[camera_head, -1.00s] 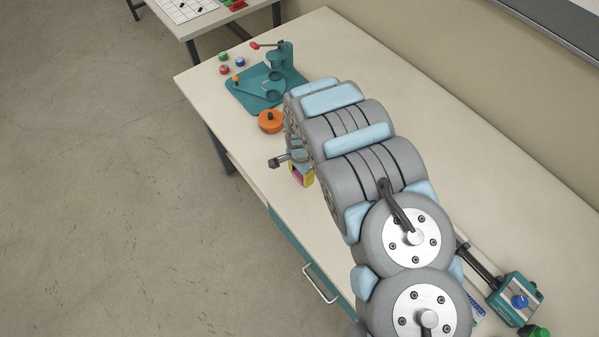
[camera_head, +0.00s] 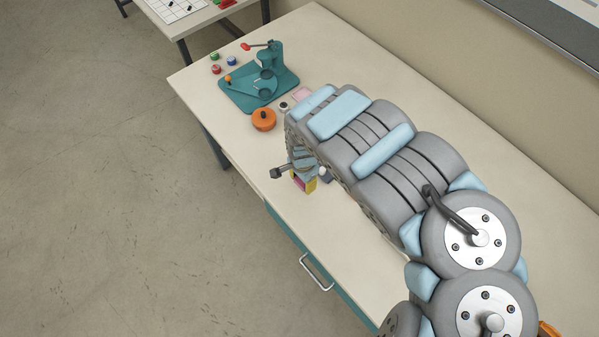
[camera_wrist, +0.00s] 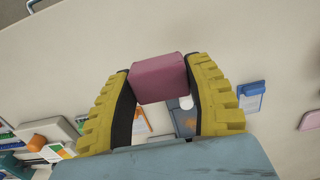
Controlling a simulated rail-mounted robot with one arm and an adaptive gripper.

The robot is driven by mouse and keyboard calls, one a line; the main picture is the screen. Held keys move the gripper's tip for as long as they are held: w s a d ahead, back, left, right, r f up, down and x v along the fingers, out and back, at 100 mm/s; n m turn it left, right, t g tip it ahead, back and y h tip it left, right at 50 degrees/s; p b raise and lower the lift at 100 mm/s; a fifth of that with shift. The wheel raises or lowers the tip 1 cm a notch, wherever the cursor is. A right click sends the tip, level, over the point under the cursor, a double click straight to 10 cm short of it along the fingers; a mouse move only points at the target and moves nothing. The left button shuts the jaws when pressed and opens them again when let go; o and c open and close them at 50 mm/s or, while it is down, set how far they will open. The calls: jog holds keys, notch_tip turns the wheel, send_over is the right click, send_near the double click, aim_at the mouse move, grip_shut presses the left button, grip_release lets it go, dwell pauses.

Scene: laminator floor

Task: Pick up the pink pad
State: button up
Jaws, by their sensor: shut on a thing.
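The pink pad (camera_wrist: 159,78) is a small block with flat faces. In the wrist view it sits between the two ridged yellow fingers of my gripper (camera_wrist: 160,84), which are shut on its sides near their tips. In the head view my gripper (camera_head: 304,182) is small and partly hidden by my arm, near the table's front edge. A bit of pink shows there between its yellow parts. The height of the pad above the table cannot be told.
A teal fixture (camera_head: 236,97) stands at the table's far left end, with an orange round knob piece (camera_head: 263,120) in front. A flat pink piece (camera_head: 302,93) lies beside it. The table's right part is bare.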

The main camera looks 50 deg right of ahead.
jog(key=s+r+p, duration=0.1)
jog(key=p, duration=0.1)
jog(key=s+a+r+p, duration=0.1)
jog(key=p, duration=0.1)
jog(key=shift+s, duration=0.2)
jog(key=s+p, duration=0.1)
jog(key=p, duration=0.2)
jog(key=shift+s+a, duration=0.4)
jog(key=shift+o, duration=0.4)
